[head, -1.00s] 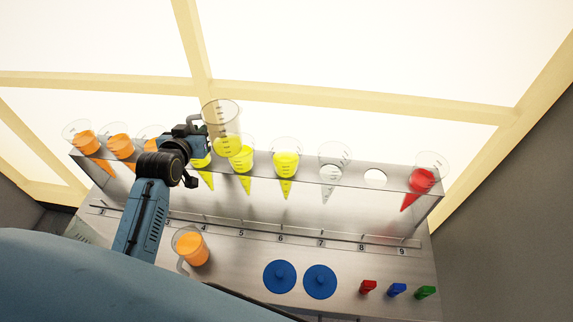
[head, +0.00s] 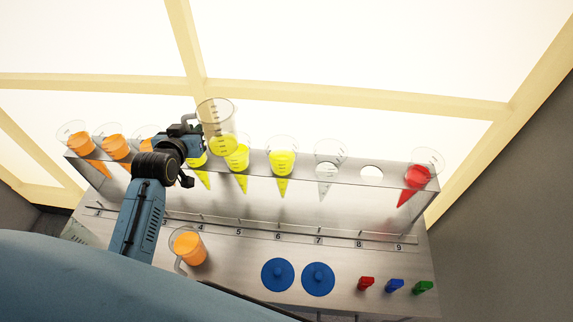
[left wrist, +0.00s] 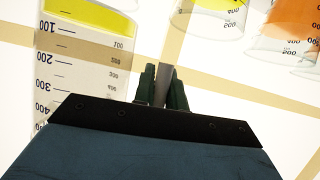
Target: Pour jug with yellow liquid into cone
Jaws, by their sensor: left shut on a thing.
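A clear jug (head: 216,117) with yellow liquid at its bottom is held up above the shelf, near the yellow cones at positions 4 and 5. It looks roughly upright. My left gripper (head: 194,128) is shut on the jug's handle, left of its body. In the left wrist view, the gripper's fingers (left wrist: 163,88) pinch the grey handle, and the jug's scaled wall (left wrist: 85,75) is beside them. An empty clear cone (head: 327,172) sits at position 7. Yellow-filled cones, including one at position 6 (head: 282,163), stand left of it. My right gripper is out of view.
Orange-filled cones (head: 80,142) stand at the left, and a red-filled cone (head: 416,177) at position 9. Position 8 is an empty hole (head: 372,173). A jug of orange liquid (head: 188,247), blue round lids (head: 278,275) and small coloured pieces (head: 395,286) are on the lower surface.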

